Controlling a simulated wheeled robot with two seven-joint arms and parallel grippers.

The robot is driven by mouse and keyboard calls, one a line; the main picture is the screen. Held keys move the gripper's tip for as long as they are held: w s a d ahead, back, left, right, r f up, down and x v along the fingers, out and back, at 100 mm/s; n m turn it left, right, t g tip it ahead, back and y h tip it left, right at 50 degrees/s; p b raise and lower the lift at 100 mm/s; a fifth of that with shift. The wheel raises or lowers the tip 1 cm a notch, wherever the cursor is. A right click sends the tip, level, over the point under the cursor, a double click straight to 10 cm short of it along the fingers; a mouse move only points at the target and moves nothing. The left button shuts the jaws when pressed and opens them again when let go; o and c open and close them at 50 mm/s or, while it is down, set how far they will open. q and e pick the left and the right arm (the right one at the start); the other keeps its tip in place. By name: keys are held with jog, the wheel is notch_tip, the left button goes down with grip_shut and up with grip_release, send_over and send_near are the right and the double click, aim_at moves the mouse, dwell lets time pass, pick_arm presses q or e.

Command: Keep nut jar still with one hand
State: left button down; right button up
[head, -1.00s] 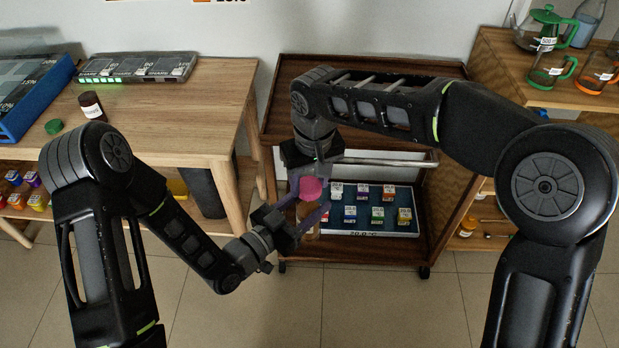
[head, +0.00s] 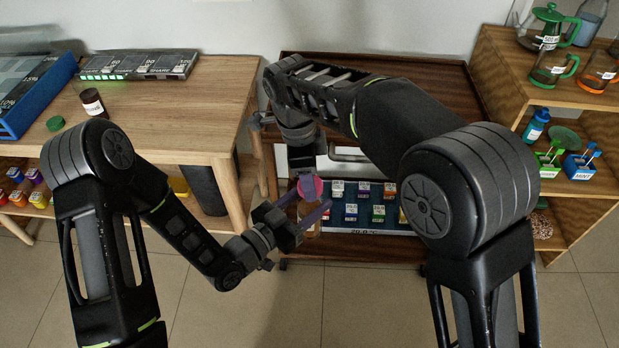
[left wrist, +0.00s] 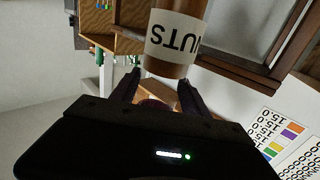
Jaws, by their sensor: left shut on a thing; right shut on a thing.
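The nut jar (left wrist: 172,45) is brown with a white label, upside down in the left wrist view. In the head view a little of its brown body (head: 308,220) shows below a round pink lid (head: 310,188). My left gripper (head: 302,206) is shut on the jar, its fingers reaching in from the lower left; they also show in the left wrist view (left wrist: 160,84). My right gripper (head: 309,183) comes down from above and is shut at the pink lid; its fingers are partly hidden. The jar looks roughly upright, over the cart's front left.
The brown cart (head: 440,85) holds a tray of small coloured boxes (head: 350,214) just right of the jar. A wooden table (head: 190,110) stands left, with a dark bottle (head: 92,103) and green cap (head: 55,124). Shelves with glass pots (head: 548,65) stand right.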

jog(key=m, duration=0.6)
jog(key=shift+w+m+g, duration=0.15)
jog(key=shift+m+g, duration=0.15)
jog(key=shift+g, duration=0.1)
jog(key=m, duration=0.7)
jog(key=shift+d+f+g+y, duration=0.2)
jog(key=shift+f+g+y, duration=0.1)
jog(key=shift+g, duration=0.1)
jog(key=o, duration=1.3)
jog(key=shift+c, duration=0.3)
